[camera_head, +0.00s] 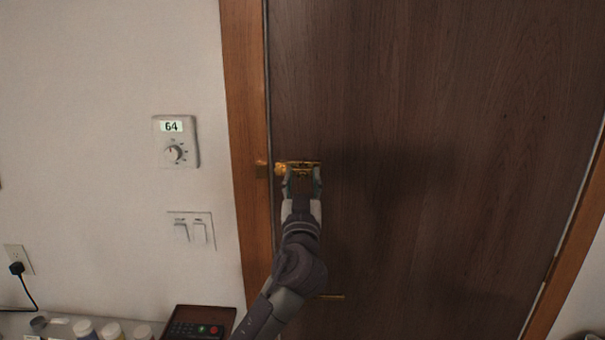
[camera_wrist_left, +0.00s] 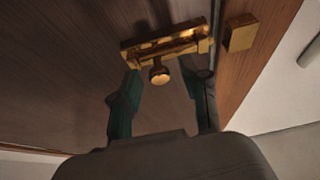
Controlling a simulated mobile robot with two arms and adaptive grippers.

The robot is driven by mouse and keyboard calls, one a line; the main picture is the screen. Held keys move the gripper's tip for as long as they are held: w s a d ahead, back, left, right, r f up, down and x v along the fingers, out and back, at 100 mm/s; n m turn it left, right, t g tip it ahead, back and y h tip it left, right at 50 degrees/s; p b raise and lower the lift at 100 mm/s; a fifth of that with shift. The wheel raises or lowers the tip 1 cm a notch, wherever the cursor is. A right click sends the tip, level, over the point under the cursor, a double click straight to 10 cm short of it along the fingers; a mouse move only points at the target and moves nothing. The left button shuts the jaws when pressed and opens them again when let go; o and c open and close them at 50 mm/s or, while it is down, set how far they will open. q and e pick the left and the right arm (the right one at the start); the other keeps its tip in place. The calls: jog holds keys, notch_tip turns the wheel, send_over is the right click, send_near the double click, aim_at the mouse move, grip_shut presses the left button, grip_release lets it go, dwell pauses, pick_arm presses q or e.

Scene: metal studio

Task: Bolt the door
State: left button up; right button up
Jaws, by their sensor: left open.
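The door (camera_head: 450,120) is dark wood and stands closed in its frame. A brass slide bolt (camera_head: 312,163) is mounted near its left edge, and it also shows in the left wrist view (camera_wrist_left: 150,45). Its round knob (camera_wrist_left: 158,73) hangs below the bolt body. A brass keeper (camera_head: 262,169) sits on the frame, also seen in the wrist view (camera_wrist_left: 241,33); a gap shows between it and the bolt body. My left gripper (camera_head: 302,180) is open just below the bolt, its fingers (camera_wrist_left: 162,98) on either side of the knob, apparently not touching it. My right gripper is not in view.
A brass handle (camera_head: 332,297) is lower on the door, partly behind my arm. A thermostat (camera_head: 175,142) and light switches (camera_head: 190,231) are on the left wall. A tray with a remote (camera_head: 195,330) and several bottles stand at lower left.

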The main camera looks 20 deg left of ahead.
pick_arm(q)
grip_shut()
dwell(0.3)
